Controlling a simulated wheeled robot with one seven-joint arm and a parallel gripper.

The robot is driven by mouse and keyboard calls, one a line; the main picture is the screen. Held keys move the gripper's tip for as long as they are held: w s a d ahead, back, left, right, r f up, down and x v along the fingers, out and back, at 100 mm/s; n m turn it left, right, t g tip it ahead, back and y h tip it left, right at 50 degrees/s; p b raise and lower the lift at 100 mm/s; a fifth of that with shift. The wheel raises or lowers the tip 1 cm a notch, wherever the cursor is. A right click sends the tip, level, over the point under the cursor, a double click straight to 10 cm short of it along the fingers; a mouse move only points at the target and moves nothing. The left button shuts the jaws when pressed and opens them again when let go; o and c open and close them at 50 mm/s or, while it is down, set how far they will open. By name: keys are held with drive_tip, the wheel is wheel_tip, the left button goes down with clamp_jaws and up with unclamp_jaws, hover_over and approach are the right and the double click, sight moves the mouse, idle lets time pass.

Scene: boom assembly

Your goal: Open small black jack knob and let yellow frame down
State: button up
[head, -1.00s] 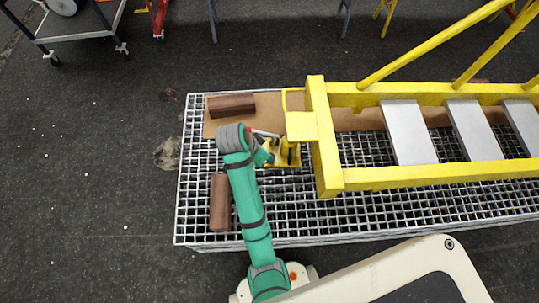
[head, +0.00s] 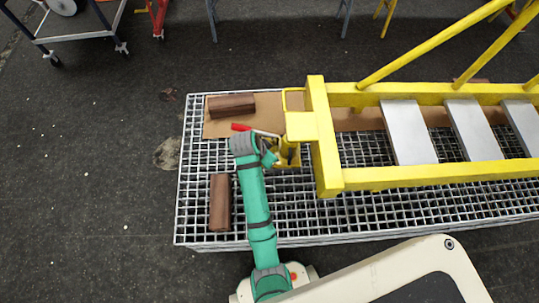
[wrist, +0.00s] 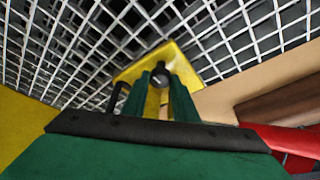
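The yellow frame (head: 325,150) lies raised at its left end, where the yellow jack (head: 290,156) stands beside and below it on a grating. My gripper (head: 268,158) is close to the jack's left side. In the wrist view its two green fingers (wrist: 164,80) point at the jack's yellow base (wrist: 186,60). The small black knob (wrist: 160,76) shows between the fingertips, nearly filling the gap. Whether the fingers touch it, I cannot tell. The knob is too small to make out in the head view. The jack's red handle (head: 241,127) sticks out left, above my gripper.
The metal grating (head: 200,150) carries brown blocks (head: 231,105) at the upper left and at the left (head: 220,202). A brown board (head: 215,125) lies under the jack area. Grey slats (head: 410,135) cross the frame. Dark floor is clear to the left.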

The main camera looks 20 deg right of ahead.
drive_tip(key=c, duration=0.4)
drive_tip(key=n, duration=0.2)
drive_tip(key=n+t+y, duration=0.1)
drive_tip(key=n, duration=0.1)
drive_tip(key=shift+s+d+n, duration=0.1)
drive_tip(key=shift+s+n, duration=0.1)
drive_tip(key=shift+n, duration=0.1)
drive_tip(key=n+y, duration=0.1)
drive_tip(key=n, duration=0.1)
drive_tip(key=n+t+y, duration=0.1)
drive_tip(key=n, duration=0.2)
drive_tip(key=shift+d+n, duration=0.15)
drive_tip(key=shift+n, duration=0.15)
idle(0.3)
drive_tip(key=o, duration=1)
